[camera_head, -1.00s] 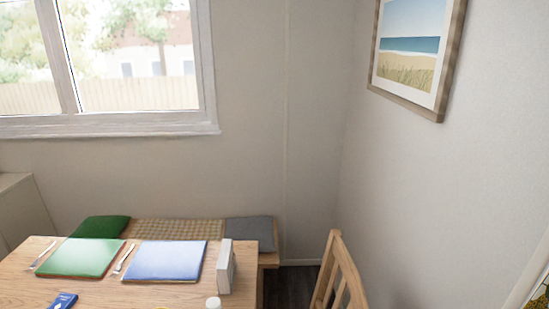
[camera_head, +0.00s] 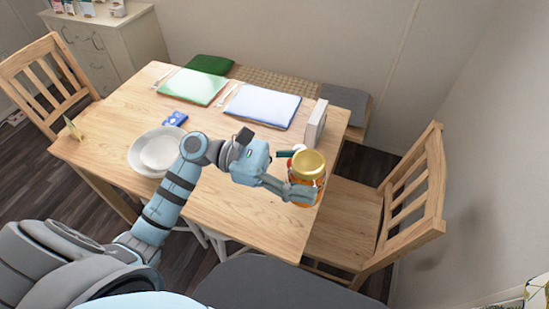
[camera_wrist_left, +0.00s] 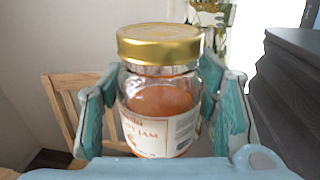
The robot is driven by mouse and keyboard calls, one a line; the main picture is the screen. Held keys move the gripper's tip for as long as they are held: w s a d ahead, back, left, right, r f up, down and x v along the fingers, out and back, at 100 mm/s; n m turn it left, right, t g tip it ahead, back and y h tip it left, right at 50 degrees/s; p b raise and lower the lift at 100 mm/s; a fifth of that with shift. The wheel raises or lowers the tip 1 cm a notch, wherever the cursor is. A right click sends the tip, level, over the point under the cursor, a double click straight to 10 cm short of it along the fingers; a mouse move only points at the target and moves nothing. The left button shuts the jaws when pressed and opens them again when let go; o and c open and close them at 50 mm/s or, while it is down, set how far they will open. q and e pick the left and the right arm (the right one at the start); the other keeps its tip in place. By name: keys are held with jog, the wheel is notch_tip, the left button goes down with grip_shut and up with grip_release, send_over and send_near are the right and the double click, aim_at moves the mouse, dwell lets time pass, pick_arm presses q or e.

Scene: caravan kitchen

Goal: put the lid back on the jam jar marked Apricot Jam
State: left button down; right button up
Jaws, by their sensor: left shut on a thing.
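My left gripper (camera_head: 289,180) is shut on a glass jam jar (camera_head: 305,185) with orange contents, above the right end of the table. In the left wrist view the jar (camera_wrist_left: 160,105) stands upright between the teal fingers. Its white label (camera_wrist_left: 160,133) shows the word JAM, with the word before it only partly visible. A gold lid (camera_wrist_left: 160,44) is on top of the jar's mouth, and the lid also shows in the head view (camera_head: 309,162). How tightly it sits cannot be told. My right gripper is out of view.
The wooden table (camera_head: 230,208) holds a white plate and bowl (camera_head: 157,152), a blue item (camera_head: 175,119), a green mat (camera_head: 193,86), a blue mat (camera_head: 262,106) and a white upright holder (camera_head: 316,123). Chairs stand at the right (camera_head: 395,205) and left (camera_head: 45,85). The table's front is mostly clear.

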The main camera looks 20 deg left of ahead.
pick_arm(q)
jog(key=d+g, duration=0.1)
jog(key=d+m+g, duration=0.2)
jog(key=shift+w+d+f, duration=0.15)
jog(key=shift+w+d, duration=0.1)
jog(key=shift+s+d+f+m+g, duration=0.15)
jog(key=shift+d+m+g, duration=0.2)
jog(key=shift+g, duration=0.25)
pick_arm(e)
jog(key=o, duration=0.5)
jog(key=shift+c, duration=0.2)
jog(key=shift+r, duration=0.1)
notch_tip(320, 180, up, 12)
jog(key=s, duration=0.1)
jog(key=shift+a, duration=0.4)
